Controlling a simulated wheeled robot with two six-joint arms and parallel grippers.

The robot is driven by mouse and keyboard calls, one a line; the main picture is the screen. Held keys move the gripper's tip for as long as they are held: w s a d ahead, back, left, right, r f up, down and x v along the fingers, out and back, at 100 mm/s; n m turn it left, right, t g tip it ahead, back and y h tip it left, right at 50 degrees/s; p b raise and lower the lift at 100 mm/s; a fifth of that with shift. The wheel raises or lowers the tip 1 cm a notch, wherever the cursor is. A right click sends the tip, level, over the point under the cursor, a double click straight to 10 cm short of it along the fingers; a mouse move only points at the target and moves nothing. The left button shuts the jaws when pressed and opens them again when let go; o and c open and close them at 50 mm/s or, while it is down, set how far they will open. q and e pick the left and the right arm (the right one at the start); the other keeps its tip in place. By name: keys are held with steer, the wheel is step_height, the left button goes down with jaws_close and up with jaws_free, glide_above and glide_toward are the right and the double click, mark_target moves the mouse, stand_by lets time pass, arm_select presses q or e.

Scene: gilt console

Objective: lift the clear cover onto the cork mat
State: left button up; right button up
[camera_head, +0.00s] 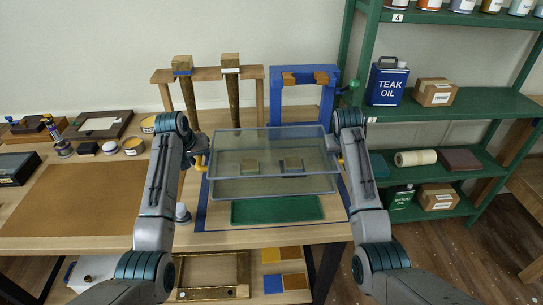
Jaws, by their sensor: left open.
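The clear cover (285,187) is a see-through box in the middle of the bench, with two small block-like items showing through it. A yellow part (201,162) shows at its left side and another at its right. My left gripper (198,156) is open at the cover's left side. My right gripper (339,155) is at its right side; its fingers are too small and hidden to read. I cannot tell whether either touches the cover. The brown cork mat (82,200) lies flat and bare at the left.
A green mat (277,209) lies at the cover's front edge. Wooden (259,92) and blue (302,92) stands are behind it. Green shelves (450,106) stand at the right.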

arm_select(q)
steer(key=c, duration=0.6)
arm_select(e)
steer(key=c, duration=0.6)
arm_select(q)
jaws_close()
steer(key=shift+w+r, duration=0.1)
arm_select(e)
steer(key=shift+w+r, duration=0.1)
